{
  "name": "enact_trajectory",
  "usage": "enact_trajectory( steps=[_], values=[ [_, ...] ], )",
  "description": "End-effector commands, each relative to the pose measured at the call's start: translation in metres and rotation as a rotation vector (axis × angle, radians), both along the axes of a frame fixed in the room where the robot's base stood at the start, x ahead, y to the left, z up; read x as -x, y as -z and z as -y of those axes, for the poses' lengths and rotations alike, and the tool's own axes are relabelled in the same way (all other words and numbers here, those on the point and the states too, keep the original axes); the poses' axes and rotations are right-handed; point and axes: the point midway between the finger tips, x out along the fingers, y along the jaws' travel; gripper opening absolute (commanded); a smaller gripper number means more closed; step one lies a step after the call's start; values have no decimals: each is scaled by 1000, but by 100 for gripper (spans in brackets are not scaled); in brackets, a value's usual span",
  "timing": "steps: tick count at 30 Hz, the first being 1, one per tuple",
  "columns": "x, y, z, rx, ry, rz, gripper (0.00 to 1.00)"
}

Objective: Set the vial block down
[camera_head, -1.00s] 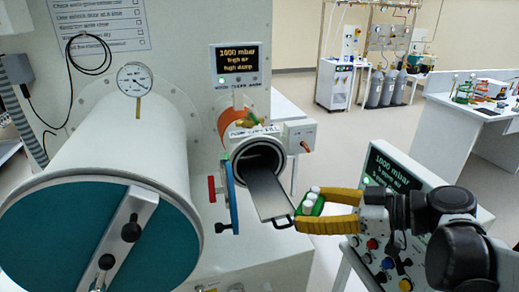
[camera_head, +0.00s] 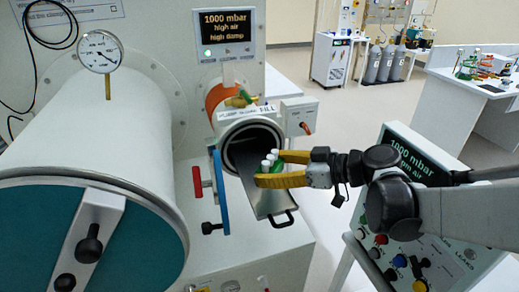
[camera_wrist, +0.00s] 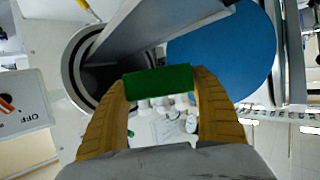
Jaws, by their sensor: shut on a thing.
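The vial block is green (camera_wrist: 158,82) and carries several white-capped vials (camera_head: 268,161). My gripper (camera_head: 270,168), with yellow fingers, is shut on the block; the wrist view shows one finger on each side of it. In the head view the block is over the grey pull-out tray (camera_head: 272,203), which sticks out of the small round antechamber (camera_head: 250,128). The near finger hides much of the block there. I cannot tell whether the block touches the tray.
The antechamber's blue door (camera_head: 220,190) with a red handle (camera_head: 197,182) stands open left of the tray. A large white cylinder (camera_head: 70,125) fills the left. A control panel (camera_head: 420,225) stands at the lower right, under my arm.

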Motion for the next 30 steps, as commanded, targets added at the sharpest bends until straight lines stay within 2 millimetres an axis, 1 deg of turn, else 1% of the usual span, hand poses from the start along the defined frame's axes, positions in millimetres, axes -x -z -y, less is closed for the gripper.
enact_trajectory(
  steps=[1,3,8,13,15,22,26,27,28,29,30],
  values=[
    [-5,6,-5,0,-3,-1,31],
    [-11,10,-9,0,-1,0,31],
    [-14,17,-12,0,0,-1,31],
    [-14,45,-12,0,1,-1,31],
    [-14,52,-12,0,1,-1,31],
    [-14,50,-12,0,1,-1,31],
    [-14,55,-11,0,0,-1,31],
    [-14,54,-11,0,0,-1,82],
    [-14,53,-11,0,0,-1,91],
    [-14,53,-11,0,0,-1,94],
    [-13,53,-11,0,0,-1,94]
  ],
)
